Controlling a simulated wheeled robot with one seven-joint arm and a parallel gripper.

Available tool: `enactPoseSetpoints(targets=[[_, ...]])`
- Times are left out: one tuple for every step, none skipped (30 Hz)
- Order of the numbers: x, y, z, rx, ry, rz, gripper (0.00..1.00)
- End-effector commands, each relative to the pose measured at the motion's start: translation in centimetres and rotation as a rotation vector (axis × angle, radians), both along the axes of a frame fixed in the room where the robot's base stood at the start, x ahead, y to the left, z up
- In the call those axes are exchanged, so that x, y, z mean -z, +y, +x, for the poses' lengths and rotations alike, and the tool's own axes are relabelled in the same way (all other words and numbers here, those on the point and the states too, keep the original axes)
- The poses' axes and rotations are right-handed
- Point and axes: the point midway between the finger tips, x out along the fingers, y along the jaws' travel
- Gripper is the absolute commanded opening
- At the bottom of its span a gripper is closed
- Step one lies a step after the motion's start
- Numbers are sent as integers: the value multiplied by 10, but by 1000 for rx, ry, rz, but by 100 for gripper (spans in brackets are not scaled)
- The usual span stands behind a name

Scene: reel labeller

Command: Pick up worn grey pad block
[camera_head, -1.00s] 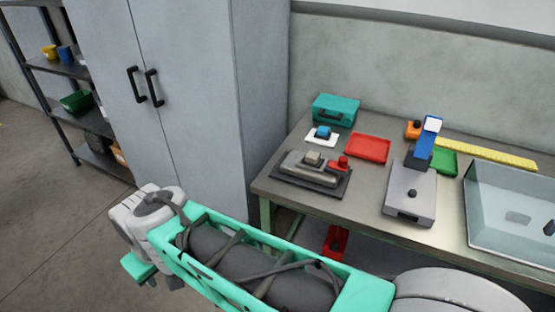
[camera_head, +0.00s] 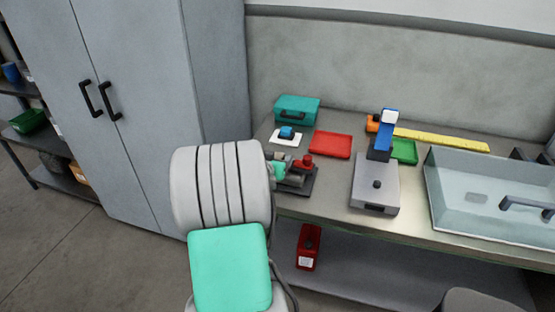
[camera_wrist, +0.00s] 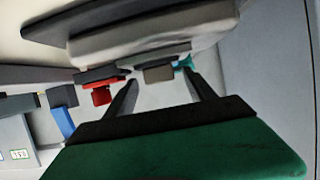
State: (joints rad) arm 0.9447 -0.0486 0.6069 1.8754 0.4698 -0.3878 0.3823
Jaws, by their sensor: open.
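In the head view my arm hides the block; part of the device's dark base (camera_head: 305,188) shows beside my wrist. A red knob (camera_wrist: 101,95) sits beside the block and also shows in the head view (camera_head: 306,161). My gripper (camera_wrist: 162,82) is open and empty, its two fingers pointing toward the block, which appears between the fingertips. I cannot tell how much gap remains between them.
A teal case (camera_head: 297,109), a red tray (camera_head: 332,145), a grey machine with a blue arm (camera_head: 376,185), a green tray (camera_head: 404,151), a yellow strip (camera_head: 445,140) and a sink (camera_head: 485,200) share the bench. A tall cabinet (camera_head: 120,100) stands at left.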

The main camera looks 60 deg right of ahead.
Motion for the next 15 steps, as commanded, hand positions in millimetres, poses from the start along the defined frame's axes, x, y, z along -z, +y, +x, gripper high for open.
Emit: enactPoseSetpoints(targets=[[3,-8,0,2,3,3,64],[5,-12,1,2,3,3,64],[6,-16,2,1,3,2,64],[8,-18,3,0,3,2,64],[9,-20,3,0,3,2,64],[9,-21,3,0,1,2,64],[9,-21,4,0,1,1,64],[9,-21,4,-1,1,1,64],[9,-21,4,-1,1,1,64],[9,-21,4,-1,1,1,64],[9,-21,4,-1,1,1,64],[9,-21,4,-1,1,1,61],[9,-20,4,-1,1,1,59],[9,-20,4,-1,1,1,56],[9,-20,4,-1,1,1,53]])
